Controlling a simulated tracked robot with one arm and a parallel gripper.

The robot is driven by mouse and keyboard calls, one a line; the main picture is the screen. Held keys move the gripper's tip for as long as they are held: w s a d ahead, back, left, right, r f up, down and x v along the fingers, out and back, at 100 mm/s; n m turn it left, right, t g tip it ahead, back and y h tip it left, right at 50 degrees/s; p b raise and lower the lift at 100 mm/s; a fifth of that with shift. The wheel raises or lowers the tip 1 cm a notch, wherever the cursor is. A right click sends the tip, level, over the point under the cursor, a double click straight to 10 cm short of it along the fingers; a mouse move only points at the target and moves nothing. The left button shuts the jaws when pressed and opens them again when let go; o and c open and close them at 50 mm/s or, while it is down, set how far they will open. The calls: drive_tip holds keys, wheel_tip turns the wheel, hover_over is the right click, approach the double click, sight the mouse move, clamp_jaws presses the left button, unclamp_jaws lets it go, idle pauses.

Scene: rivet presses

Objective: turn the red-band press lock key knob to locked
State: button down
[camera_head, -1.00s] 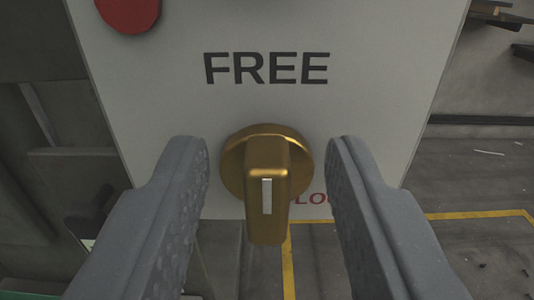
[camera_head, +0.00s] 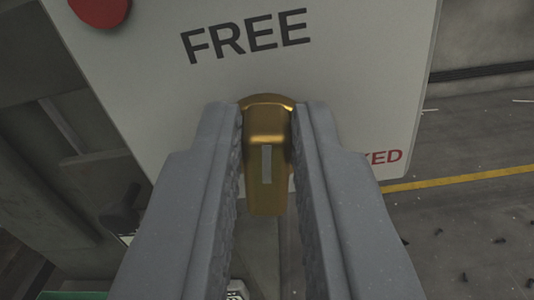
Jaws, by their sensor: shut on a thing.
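The brass lock key knob (camera_head: 267,165) sits on a pale panel (camera_head: 380,60), below the word FREE (camera_head: 247,36). A pale mark on its grip runs up and down in the picture. My gripper (camera_head: 267,140) is shut on the knob, one finger on each side, and the fingers hide its left and right edges. Red lettering ending in KED (camera_head: 386,158) shows to the right of the fingers; its start is hidden. No red band is in view, so I cannot tell the press by its band.
A red round part (camera_head: 100,10) is on the panel's upper left. A yellow floor line (camera_head: 465,178) and scattered small dark pieces (camera_head: 500,240) lie on the grey floor to the right. Dark grey structure (camera_head: 50,130) stands at the left.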

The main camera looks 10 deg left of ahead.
drive_tip(key=m+p, duration=0.3)
drive_tip(key=shift+d+r+m, duration=0.15)
drive_tip(key=shift+d+m, duration=0.15)
drive_tip(key=shift+d+f+m+p, duration=0.3)
drive_tip(key=shift+m+p, duration=0.45)
drive_tip(key=shift+m, duration=1.3)
drive_tip(key=shift+d+f+m+p, duration=0.15)
drive_tip(key=shift+f+m+p, duration=0.45)
drive_tip(key=shift+m, duration=1.4)
drive_tip(key=shift+d+f+m+p, duration=0.2)
drive_tip(key=shift+m+p, duration=0.75)
drive_tip(key=shift+m, duration=1.1)
drive_tip(key=shift+d+m, duration=0.1)
drive_tip(key=shift+m, duration=0.2)
drive_tip(key=c, duration=1.4)
unclamp_jaws()
